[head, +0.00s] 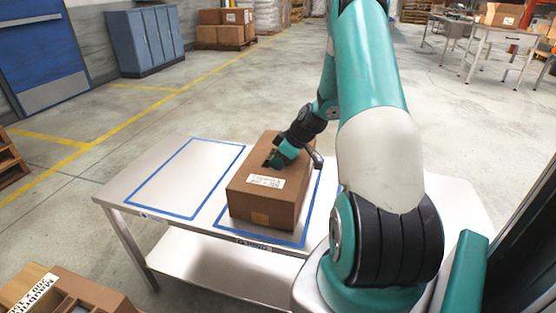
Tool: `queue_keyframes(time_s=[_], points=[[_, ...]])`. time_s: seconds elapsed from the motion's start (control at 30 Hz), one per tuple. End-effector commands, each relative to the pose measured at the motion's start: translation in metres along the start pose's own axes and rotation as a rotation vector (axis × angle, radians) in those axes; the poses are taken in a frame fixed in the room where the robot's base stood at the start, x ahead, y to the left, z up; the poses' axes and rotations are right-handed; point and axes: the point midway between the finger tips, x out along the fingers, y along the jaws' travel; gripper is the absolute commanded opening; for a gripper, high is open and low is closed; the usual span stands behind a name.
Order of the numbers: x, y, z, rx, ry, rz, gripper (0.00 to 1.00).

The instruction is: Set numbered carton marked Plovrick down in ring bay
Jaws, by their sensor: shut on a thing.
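A brown carton (260,206) with a white label (266,181) is on the steel table, over the middle blue-outlined bay (292,240). The print on the label is too small to read. My gripper (279,158) is at the top of the carton, shut on it; the fingertips are partly hidden. I cannot tell whether the carton's base fully touches the tabletop. An empty blue-outlined bay (187,178) lies to its left. Small tags on the table's front edge are not legible, so I cannot tell which bay is the ring bay.
The table (125,187) has a lower shelf (215,265). Part of another bay shows behind my arm at right. Blue cabinets (146,40) and stacked cartons (226,27) stand at the back. The floor between is clear.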

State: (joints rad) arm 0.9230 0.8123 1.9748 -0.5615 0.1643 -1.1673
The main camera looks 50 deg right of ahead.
Motion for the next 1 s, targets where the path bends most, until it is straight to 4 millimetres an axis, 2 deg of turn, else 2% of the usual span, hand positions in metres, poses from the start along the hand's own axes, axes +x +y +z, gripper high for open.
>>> queue_keyframes(time_s=[0.13, 0.17, 0.27, 0.3, 0.53, 0.67, 0.77, 1.0], points=[[0.003, 0.000, 0.001, -0.001, 0.002, 0.001, 0.00], [0.002, 0.000, 0.001, -0.001, 0.002, 0.001, 0.30], [0.002, 0.000, 0.001, -0.001, 0.001, 0.001, 0.53], [0.002, 0.000, 0.001, -0.001, 0.001, 0.001, 0.55], [0.002, 0.000, 0.002, 0.001, -0.001, -0.001, 0.55], [-0.006, 0.001, 0.001, 0.000, 0.000, 0.002, 0.55], [-0.022, 0.001, 0.001, 0.001, 0.001, 0.004, 0.55], [-0.082, 0.001, 0.001, 0.001, 0.001, 0.006, 0.55]])
